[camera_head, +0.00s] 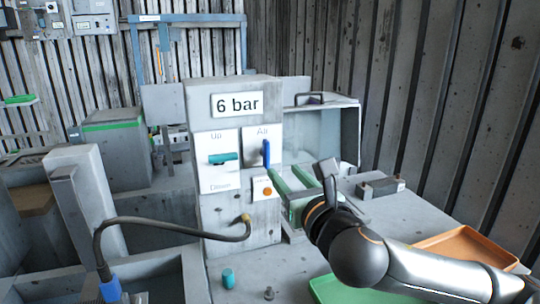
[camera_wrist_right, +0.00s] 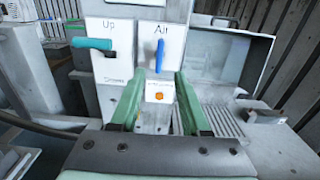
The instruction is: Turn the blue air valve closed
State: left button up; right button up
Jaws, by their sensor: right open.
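The blue air valve (camera_head: 266,153) is a blue handle on a white plate marked "Air", on the front of a grey post. It stands roughly upright. In the right wrist view the blue valve handle (camera_wrist_right: 159,55) shows ahead of my fingers, a little above their tips. My right gripper (camera_head: 288,177) has two green fingers; in the right wrist view the gripper (camera_wrist_right: 154,88) is open with nothing between its fingers. Its tips appear just below and to the right of the handle in the head view, apart from it. My left gripper is not in view.
A teal lever (camera_head: 223,158) sits on the plate left of the valve. An orange button (camera_head: 268,191) is below it. A dark hose (camera_head: 170,223) curves at the front left. A green tray (camera_head: 360,292) and an orange tray (camera_head: 466,247) lie on the table around my right arm.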

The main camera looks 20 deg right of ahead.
aim_at(268, 154)
jog(key=w, duration=0.9)
jog(key=shift+w+a, duration=0.15)
jog(key=shift+w, duration=0.05)
grip_shut()
dwell(0.3)
